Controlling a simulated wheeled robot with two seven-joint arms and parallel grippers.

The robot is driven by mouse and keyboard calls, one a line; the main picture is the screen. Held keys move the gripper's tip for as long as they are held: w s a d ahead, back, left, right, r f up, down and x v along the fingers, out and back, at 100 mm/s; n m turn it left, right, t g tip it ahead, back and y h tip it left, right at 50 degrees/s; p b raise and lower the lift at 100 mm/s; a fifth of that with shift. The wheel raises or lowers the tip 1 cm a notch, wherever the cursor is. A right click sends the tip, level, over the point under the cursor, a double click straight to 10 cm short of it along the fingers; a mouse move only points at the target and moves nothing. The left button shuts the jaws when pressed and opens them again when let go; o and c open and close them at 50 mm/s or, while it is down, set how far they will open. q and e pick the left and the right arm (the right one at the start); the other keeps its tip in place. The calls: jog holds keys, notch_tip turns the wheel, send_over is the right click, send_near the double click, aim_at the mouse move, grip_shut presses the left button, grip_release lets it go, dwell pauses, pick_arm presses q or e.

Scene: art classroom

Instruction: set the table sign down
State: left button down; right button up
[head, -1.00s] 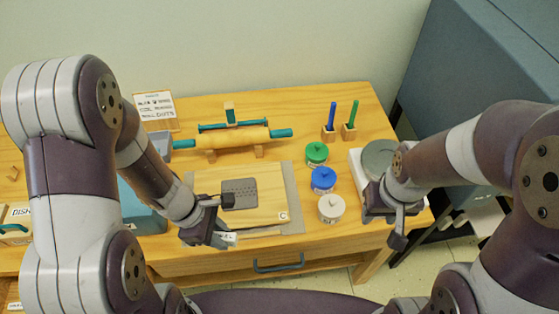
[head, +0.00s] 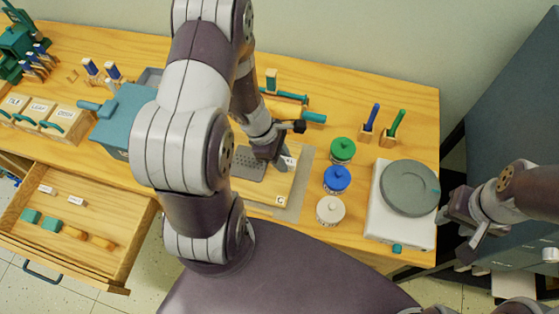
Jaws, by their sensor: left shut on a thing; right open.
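A small white piece with dark marks, likely the table sign (head: 290,161), shows at the tips of my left gripper (head: 280,157). The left gripper is shut on it, above the right part of the wooden board (head: 262,190). The gripper hides much of the sign, and I cannot tell whether it touches the board. My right gripper (head: 468,222) is open and empty, right of the white wheel base with a grey disc (head: 408,188).
Green (head: 342,150), blue (head: 337,179) and white (head: 330,210) jars stand right of the board. Tools in wooden holders (head: 380,126) stand behind. An open drawer (head: 75,222) with small blocks juts out at front left. My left arm hides the table's middle.

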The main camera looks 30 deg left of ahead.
pick_arm(q)
jog(key=f, duration=0.2)
jog(key=a+f, duration=0.1)
jog(key=f, duration=0.1)
jog(key=shift+f+b, duration=0.2)
jog(key=shift+b, duration=0.1)
jog(key=shift+w+f, duration=0.1)
jog(key=shift+w, duration=0.05)
jog(key=shift+f, duration=0.15)
jog(key=c, duration=0.9)
grip_release()
pick_arm(e)
jog(key=shift+s+f, duration=0.25)
jog(key=shift+f, duration=0.05)
jog(key=shift+r, duration=0.1)
